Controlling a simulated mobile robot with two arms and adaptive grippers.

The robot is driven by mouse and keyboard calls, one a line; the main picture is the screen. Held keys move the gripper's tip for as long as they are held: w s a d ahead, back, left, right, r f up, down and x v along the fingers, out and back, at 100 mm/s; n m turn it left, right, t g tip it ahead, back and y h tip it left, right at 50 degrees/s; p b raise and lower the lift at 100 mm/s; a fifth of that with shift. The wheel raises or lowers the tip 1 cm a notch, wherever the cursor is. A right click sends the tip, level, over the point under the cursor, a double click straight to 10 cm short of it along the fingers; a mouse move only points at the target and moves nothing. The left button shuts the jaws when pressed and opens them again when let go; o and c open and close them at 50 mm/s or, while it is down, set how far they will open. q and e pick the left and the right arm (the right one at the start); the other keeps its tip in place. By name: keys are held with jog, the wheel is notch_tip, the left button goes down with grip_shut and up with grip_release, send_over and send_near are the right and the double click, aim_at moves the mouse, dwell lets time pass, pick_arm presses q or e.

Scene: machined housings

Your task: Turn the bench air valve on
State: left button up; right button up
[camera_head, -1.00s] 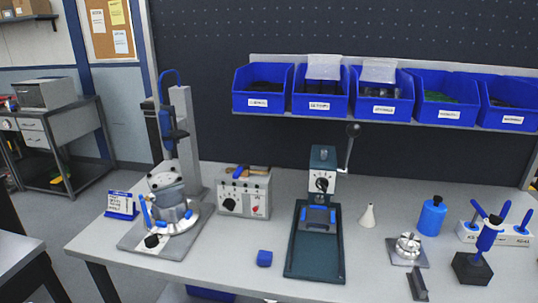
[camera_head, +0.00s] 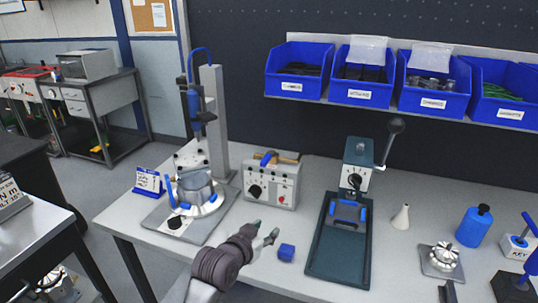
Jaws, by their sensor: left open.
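My left gripper (camera_head: 266,231) reaches in from the bottom of the head view, over the front of the bench. I cannot tell for sure which of these is the air valve. The gripper is apart from the box. My right gripper is out of view.
A press fixture (camera_head: 196,190) with a blue clamp stands left of the box. A lever press on a dark green tray (camera_head: 327,268) stands to the right. Blue bins (camera_head: 301,70) hang above.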

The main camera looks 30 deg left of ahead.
aim_at(268, 154)
pick_arm(q)
jog(key=w+a+r+n+t+y, duration=0.35)
jog(key=w+a+r, duration=0.25)
jog(key=a+r, duration=0.3)
jog(key=shift+m+h, duration=0.25)
jog(key=shift+m, duration=0.2)
jog(key=x, duration=0.4)
jog(key=d+p+x, duration=0.1)
jog(key=x, duration=0.3)
jog(key=r+x, duration=0.1)
jog(key=x, duration=0.3)
jog(key=shift+w+d+r+p, duration=0.1)
jog(key=shift+w+d+p, duration=0.1)
jog(key=shift+p, duration=0.15)
jog(key=shift+w+a, duration=0.25)
jog(key=shift+w, duration=0.45)
jog(key=shift+c, duration=0.2)
grip_shut()
